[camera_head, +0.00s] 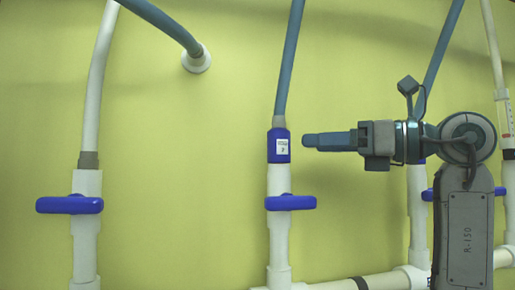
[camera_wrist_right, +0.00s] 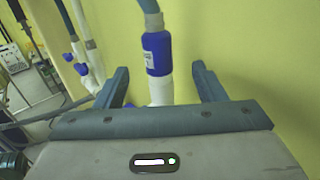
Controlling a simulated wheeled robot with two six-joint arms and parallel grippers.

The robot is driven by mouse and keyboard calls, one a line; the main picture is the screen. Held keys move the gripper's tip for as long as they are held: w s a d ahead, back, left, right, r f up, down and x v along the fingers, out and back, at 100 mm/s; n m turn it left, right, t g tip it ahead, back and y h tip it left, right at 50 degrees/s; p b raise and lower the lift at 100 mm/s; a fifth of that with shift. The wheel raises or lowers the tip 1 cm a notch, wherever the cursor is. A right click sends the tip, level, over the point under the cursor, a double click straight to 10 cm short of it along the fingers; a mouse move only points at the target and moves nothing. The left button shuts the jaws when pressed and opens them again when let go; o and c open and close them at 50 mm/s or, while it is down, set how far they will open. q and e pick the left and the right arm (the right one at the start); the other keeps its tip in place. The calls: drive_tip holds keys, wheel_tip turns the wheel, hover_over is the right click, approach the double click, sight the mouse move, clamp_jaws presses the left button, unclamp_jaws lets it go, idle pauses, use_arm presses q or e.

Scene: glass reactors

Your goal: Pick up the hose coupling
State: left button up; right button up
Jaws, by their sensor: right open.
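The hose coupling (camera_head: 279,146) is a blue cylinder with a white label. It joins a blue hose above to a white vertical pipe below. It also shows in the right wrist view (camera_wrist_right: 157,52), upright and ahead of the fingers. My right gripper (camera_head: 308,141) comes in from the right at the coupling's height, with a small gap between its fingertips and the coupling. In the right wrist view its two fingers (camera_wrist_right: 160,76) are apart, with the coupling between their directions and nothing held. My left gripper is not in view.
Below the coupling is a blue valve handle (camera_head: 290,203) on the white pipe. Another white pipe with a blue handle (camera_head: 70,205) stands at the left. A horizontal white pipe (camera_head: 335,284) runs along the bottom. A hose meets a wall flange (camera_head: 197,61). The yellow wall between pipes is bare.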

sight(269, 139)
drive_tip(key=shift+h, duration=0.3)
drive_tip(key=p+x, duration=0.1)
drive_tip(key=x, duration=0.1)
drive_tip(key=r+p+x, duration=0.1)
drive_tip(key=x, duration=0.2)
drive_tip(key=p+x, duration=0.1)
drive_tip(key=x, duration=0.2)
drive_tip(key=shift+s+a+r, duration=0.15)
drive_tip(key=shift+a+r, duration=0.1)
drive_tip(key=shift+a, duration=0.1)
drive_tip(key=shift+w+a+p, duration=0.3)
drive_tip(key=shift+a+p, duration=0.15)
drive_tip(key=shift+a, duration=0.2)
drive_tip(key=shift+w+a+f, duration=0.15)
drive_tip(key=shift+w+a, duration=0.1)
drive_tip(key=shift+a, duration=0.1)
drive_tip(key=shift+d, duration=0.1)
drive_tip(key=c, duration=1.1)
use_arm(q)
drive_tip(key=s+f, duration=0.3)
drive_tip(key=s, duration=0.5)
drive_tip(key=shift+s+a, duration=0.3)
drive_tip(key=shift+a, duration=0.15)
use_arm(e)
drive_tip(key=shift+c, duration=0.2)
